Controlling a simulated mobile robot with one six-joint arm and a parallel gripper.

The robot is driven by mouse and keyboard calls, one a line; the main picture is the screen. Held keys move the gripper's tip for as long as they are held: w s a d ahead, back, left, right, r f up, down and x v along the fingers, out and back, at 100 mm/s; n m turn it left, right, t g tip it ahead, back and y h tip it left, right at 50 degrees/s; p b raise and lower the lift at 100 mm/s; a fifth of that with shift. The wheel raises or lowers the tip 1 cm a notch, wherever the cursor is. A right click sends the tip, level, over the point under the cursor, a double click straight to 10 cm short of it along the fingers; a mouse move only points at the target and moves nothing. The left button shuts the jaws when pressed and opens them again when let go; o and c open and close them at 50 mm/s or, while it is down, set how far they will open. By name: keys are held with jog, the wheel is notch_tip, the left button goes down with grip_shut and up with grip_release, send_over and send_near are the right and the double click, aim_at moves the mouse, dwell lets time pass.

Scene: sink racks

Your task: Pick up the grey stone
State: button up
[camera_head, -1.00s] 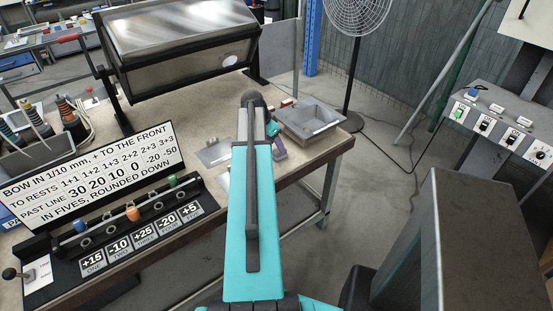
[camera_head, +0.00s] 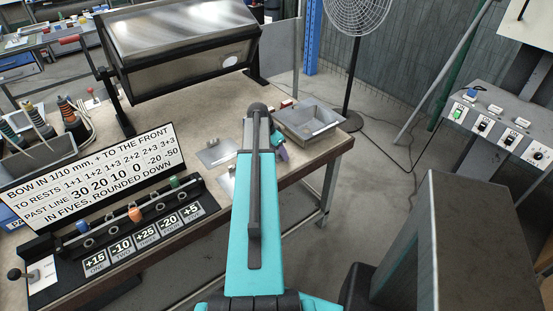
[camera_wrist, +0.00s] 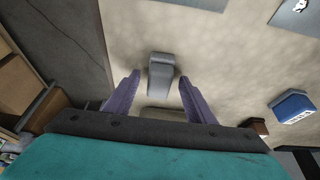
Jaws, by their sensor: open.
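The grey stone (camera_wrist: 161,73) shows in the wrist view as a small grey block on the beige worktop. It lies ahead of and between the two purple fingers of my gripper (camera_wrist: 159,78), which are apart with a gap on either side of it. The fingers do not visibly touch it.
In the wrist view, a blue box (camera_wrist: 293,106) and a small brown block (camera_wrist: 255,126) stand at right. In the head view, a metal tray (camera_head: 330,131) sits at the bench's right corner, and a flat plate (camera_head: 216,153) lies left of my arm.

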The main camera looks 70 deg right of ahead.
jog(key=shift+f, duration=0.15)
dwell(0.4)
jog(key=c, duration=1.2)
